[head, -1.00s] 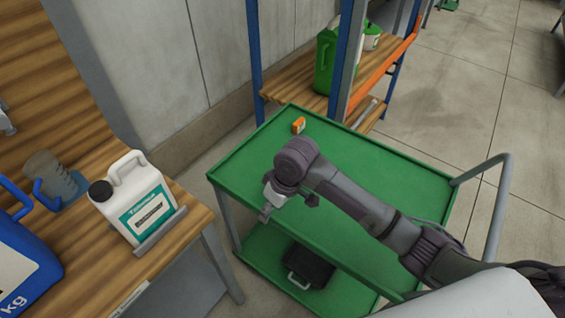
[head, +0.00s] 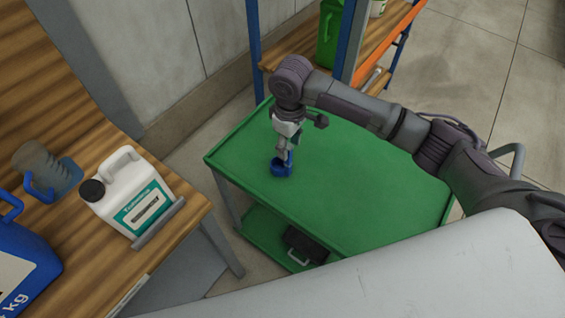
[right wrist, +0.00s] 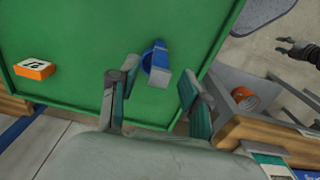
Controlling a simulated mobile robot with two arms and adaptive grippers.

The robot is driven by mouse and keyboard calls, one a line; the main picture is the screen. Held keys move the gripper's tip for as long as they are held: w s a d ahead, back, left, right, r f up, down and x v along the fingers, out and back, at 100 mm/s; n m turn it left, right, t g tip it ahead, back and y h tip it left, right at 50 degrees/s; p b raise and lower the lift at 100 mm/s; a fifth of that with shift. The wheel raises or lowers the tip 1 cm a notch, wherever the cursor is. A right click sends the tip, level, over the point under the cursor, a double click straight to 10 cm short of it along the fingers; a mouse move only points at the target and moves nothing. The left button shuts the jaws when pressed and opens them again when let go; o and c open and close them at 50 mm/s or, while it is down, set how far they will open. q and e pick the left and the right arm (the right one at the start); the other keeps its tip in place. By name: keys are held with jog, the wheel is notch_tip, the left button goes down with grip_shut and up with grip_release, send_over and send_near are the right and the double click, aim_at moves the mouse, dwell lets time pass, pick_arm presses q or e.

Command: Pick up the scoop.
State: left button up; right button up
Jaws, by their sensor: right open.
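The blue scoop (head: 281,170) lies on the green cart's top, near its left edge in the head view. My right gripper (head: 284,155) points down right over it and partly hides it. In the right wrist view the scoop (right wrist: 157,62) shows between and beyond the two fingertips of my open right gripper (right wrist: 157,82). The fingers are apart with nothing held between them; I cannot tell how high they are above the scoop. A dark gripper-like shape (right wrist: 298,48) at the right wrist view's right edge looks like my left gripper; its jaws are unclear.
A small orange-and-white box (right wrist: 34,68) lies on the green cart top (head: 350,190). A shelf post (head: 254,50) rises behind the cart.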

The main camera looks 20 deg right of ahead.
aim_at(289, 157)
jog(key=shift+f, duration=0.6)
notch_tip(289, 157, down, 4)
jog(key=shift+r+p, duration=0.2)
jog(key=shift+p, duration=0.5)
jog(key=shift+f, duration=0.4)
pick_arm(q)
jog(key=shift+w+d+r, duration=0.1)
jog(key=shift+w+r, duration=0.45)
jog(key=shift+r, duration=0.2)
pick_arm(e)
grip_shut()
